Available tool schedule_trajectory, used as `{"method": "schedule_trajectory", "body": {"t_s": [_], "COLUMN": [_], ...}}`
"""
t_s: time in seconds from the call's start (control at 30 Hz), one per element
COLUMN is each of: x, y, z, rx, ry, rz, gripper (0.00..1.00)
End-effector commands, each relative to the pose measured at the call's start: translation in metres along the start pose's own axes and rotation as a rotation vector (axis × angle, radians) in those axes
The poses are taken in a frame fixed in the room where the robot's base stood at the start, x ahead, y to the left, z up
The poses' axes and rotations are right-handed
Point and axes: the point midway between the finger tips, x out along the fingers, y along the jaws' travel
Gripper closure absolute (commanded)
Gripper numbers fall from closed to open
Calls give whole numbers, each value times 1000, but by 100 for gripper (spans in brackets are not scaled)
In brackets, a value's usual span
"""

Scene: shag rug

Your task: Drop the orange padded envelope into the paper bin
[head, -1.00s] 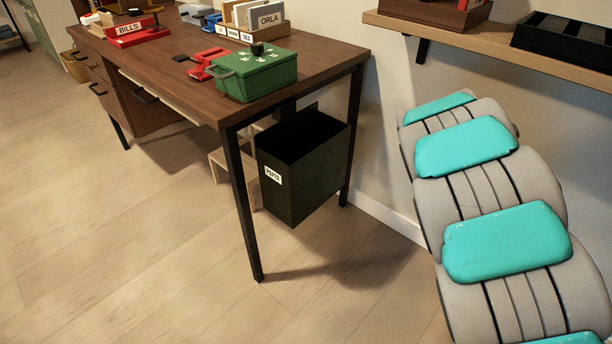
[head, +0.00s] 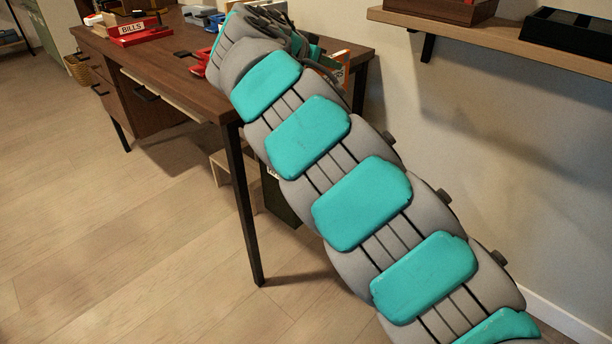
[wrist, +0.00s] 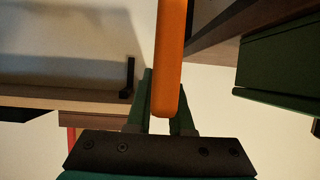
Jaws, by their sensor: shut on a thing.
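The orange padded envelope (wrist: 170,60) shows edge-on as an upright strip in the wrist view. My gripper (wrist: 162,115) is shut on its lower end. In the head view my arm reaches over the desk's right end and hides most of my gripper. An orange sliver (head: 346,72) beyond the arm there looks like part of the envelope. The paper bin (head: 280,205), dark green, stands under the desk's right end. My arm covers most of it, including its opening. I cannot tell how far the envelope is from the bin.
The brown desk (head: 190,75) carries a red BILLS tray (head: 132,32) and other items, partly behind my arm. A wall shelf (head: 480,35) holds dark trays at upper right. A dark green box-like thing (wrist: 285,55) is right of the envelope. Floor at left is clear.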

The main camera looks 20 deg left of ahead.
Motion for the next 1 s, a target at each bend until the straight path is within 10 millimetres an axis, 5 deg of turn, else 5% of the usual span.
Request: {"method": "schedule_trajectory", "body": {"t_s": [0.17,0.37,1.0], "x": [-34,-47,-23], "y": [-9,-9,-8], "z": [6,8,58], "rx": [16,22,21], "ry": [-1,0,-2], "rz": [27,47,51], "gripper": [100,100,100]}}
